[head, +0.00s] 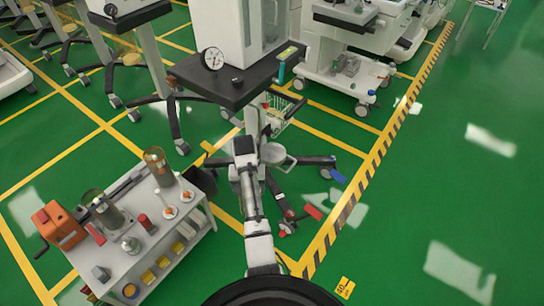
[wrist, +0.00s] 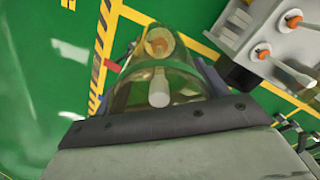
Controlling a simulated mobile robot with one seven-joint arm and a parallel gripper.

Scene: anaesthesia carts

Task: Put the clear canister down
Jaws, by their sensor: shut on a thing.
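The clear canister (wrist: 190,82) is in my gripper (wrist: 165,122), across the middle of the wrist view. It is see-through with a yellowish tint. A white stem and an orange part show in or through it. The dark finger edge lies across its near end, and my gripper is shut on it. Green floor shows beyond it, so it looks held in the air. In the head view my arm reaches up the middle; I cannot make out the gripper or held canister there.
A white cart (head: 178,245) at lower left bears two clear cylinders (head: 158,168) (head: 101,208), an orange box (head: 58,224), and small orange-and-white items (head: 170,212). A dark-topped machine (head: 235,82) stands at top centre. The green floor (head: 440,200) at right is open.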

